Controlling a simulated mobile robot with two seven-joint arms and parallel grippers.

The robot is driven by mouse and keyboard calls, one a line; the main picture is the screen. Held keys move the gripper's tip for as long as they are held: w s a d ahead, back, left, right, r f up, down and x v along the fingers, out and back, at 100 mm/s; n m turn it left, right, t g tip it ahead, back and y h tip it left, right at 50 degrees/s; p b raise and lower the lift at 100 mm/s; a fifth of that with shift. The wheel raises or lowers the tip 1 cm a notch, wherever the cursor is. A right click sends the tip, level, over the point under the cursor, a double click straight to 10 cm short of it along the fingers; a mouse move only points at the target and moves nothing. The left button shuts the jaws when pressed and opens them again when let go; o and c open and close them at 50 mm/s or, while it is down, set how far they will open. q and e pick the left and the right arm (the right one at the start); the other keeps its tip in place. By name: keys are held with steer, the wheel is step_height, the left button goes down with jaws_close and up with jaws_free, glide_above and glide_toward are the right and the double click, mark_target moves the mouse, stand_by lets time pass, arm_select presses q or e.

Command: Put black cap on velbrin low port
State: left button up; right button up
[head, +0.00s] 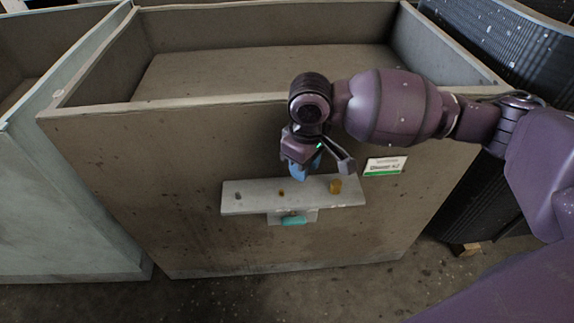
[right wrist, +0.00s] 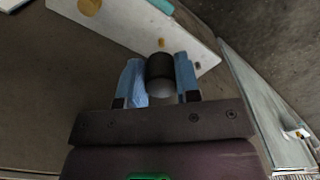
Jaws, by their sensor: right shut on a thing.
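My right gripper (head: 318,167) hangs in front of the housing, above the middle to right part of a pale plate (head: 259,200). In the right wrist view its blue fingers are shut on a dark, round black cap (right wrist: 160,68). The cap is hidden in the head view. The plate carries a grey spot or port (head: 238,196) at its left, a small brown port (head: 281,192) near the middle and an ochre fitting (head: 335,186) at its right. I cannot tell which is the low port. The cap appears apart from the plate. My left gripper is not in view.
The plate juts from the front wall of a large open brown box (head: 150,190). A teal piece (head: 294,220) sits under it. A white and green label (head: 385,166) is on the wall at right. Another pale box (head: 60,230) stands at left. Air left of the gripper is clear.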

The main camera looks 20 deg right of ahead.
steer(key=w+f+n, duration=0.2)
steer(key=n, duration=0.2)
steer(key=w+a+f+n+b, duration=0.1)
steer(key=w+f+n, duration=0.1)
steer(key=n, duration=0.3)
steer(key=w+a+f+n+b, duration=0.1)
steer(key=w+f+n, duration=0.1)
steer(key=n, duration=0.3)
steer(key=shift+w+a+f, duration=0.15)
steer(key=shift+w+f, duration=0.2)
steer(key=shift+f, duration=0.15)
steer(key=shift+w+a+f+n, duration=0.1)
steer(key=shift+w+f+n, duration=0.05)
steer(key=shift+n, duration=0.55)
steer(key=shift+f+b, duration=0.15)
steer(key=shift+b, duration=0.2)
